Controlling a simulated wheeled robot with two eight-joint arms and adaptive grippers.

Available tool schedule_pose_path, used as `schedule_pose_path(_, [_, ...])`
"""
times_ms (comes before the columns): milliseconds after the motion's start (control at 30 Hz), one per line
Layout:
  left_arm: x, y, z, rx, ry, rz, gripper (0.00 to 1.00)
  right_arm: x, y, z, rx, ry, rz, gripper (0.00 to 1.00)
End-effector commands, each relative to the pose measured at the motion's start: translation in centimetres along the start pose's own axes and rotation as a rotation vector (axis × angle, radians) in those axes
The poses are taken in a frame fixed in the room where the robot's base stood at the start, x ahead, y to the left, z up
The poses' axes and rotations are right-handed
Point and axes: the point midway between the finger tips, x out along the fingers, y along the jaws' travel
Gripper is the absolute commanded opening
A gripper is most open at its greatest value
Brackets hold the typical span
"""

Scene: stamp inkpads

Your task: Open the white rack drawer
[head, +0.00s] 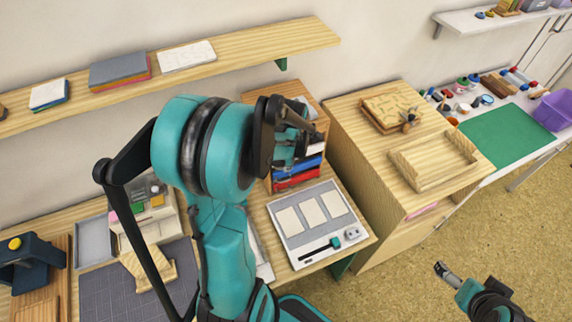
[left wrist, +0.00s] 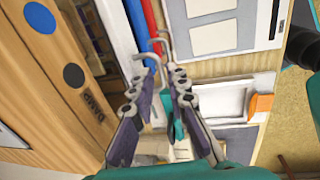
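The wooden rack (head: 283,108) stands at the back middle with stacked coloured drawers. In the left wrist view its drawer fronts run as upright strips: the white drawer (left wrist: 115,25), the blue drawer (left wrist: 137,18) and the red drawer (left wrist: 153,18). In the head view the blue drawer (head: 300,171) and red drawer (head: 297,181) show below my left gripper (head: 303,128), which covers much of the rack front. In the wrist view my left gripper (left wrist: 157,62) has a narrow gap between its fingertips, in front of the drawers. Contact with a handle is unclear. My right gripper (head: 441,268) hangs over the floor, away from the rack.
A pale board with paper cards (head: 319,257) lies in front of the rack. A wooden cabinet with an open tray (head: 430,180) stands to the right. A wall shelf (head: 240,50) runs above. A cutting mat (head: 130,295) and small tools lie left.

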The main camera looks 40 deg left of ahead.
Motion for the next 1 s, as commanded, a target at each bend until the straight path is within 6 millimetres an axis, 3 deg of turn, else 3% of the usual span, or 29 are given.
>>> schedule_pose_path(367, [0.77, 0.00, -0.01, 0.001, 0.000, 0.000, 0.15, 0.14, 0.00, 0.09, 0.000, 0.000, 0.000, 1.00])
schedule_pose_path(433, [0.77, 0.00, -0.01, 0.001, 0.000, 0.000, 0.00, 0.13, 0.00, 0.09, 0.000, 0.000, 0.000, 1.00])
schedule_pose_path(1000, [0.87, -0.08, -0.02, 0.001, 0.000, -0.001, 0.00, 0.26, 0.00, 0.18, 0.000, 0.000, 0.000, 1.00])
